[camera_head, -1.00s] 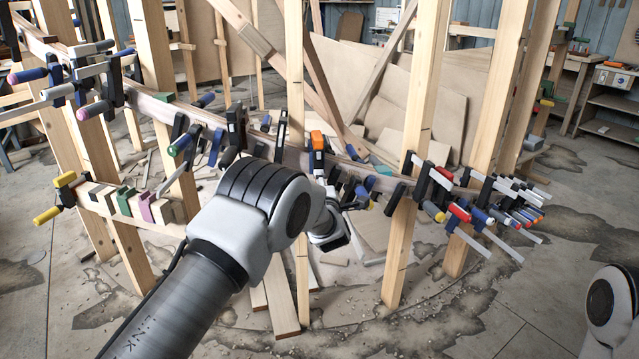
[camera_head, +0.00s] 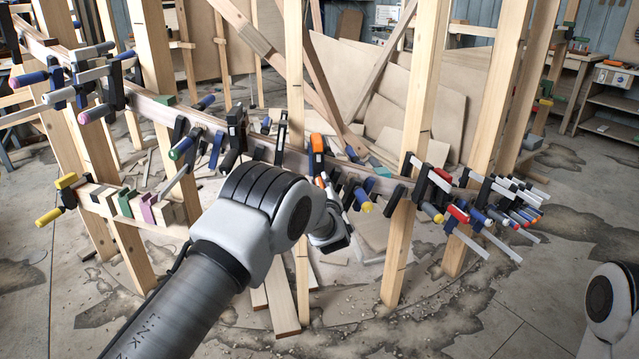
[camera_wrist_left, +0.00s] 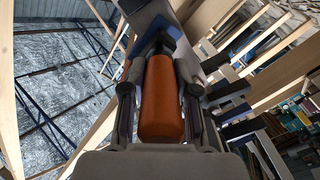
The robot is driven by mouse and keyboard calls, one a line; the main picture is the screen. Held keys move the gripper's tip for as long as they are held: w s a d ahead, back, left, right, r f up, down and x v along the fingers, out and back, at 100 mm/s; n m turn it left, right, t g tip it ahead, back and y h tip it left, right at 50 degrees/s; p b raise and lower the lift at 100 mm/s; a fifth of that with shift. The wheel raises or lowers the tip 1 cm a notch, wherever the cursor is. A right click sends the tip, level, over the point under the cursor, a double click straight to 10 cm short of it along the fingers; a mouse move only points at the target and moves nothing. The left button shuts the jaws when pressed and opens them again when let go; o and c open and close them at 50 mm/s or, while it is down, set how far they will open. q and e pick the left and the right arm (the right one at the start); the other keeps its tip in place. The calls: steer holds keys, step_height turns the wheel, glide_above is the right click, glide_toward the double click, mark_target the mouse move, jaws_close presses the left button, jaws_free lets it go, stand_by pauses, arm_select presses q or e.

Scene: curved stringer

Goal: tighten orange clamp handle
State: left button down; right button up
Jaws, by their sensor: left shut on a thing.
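In the left wrist view an orange clamp handle (camera_wrist_left: 161,100) stands lengthwise between the two fingers of my left gripper (camera_wrist_left: 163,85). The fingers are shut on it, one along each side, and a dark clamp part meets its far end. In the head view an orange clamp part (camera_head: 317,150) shows on the curved wooden stringer (camera_head: 258,140), just beyond my left wrist. My right gripper is not in view; only part of my right arm shows at the lower right edge.
Several clamps with blue, yellow, red and pink handles crowd the stringer on both sides, including a yellow-tipped one (camera_head: 364,201) close to my left wrist. Upright wooden posts (camera_head: 412,150) stand around it. Planks (camera_head: 281,300) lie on the floor below.

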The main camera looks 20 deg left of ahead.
arm_select(q)
steer(key=m, duration=0.3)
steer(key=shift+m+p, duration=0.3)
steer(key=shift+m, duration=0.1)
steer(key=shift+d+m, duration=0.1)
steer(key=shift+m, duration=1.4)
steer(key=c, duration=0.9)
jaws_free()
steer(key=shift+o, duration=0.2)
steer(key=v, duration=1.2)
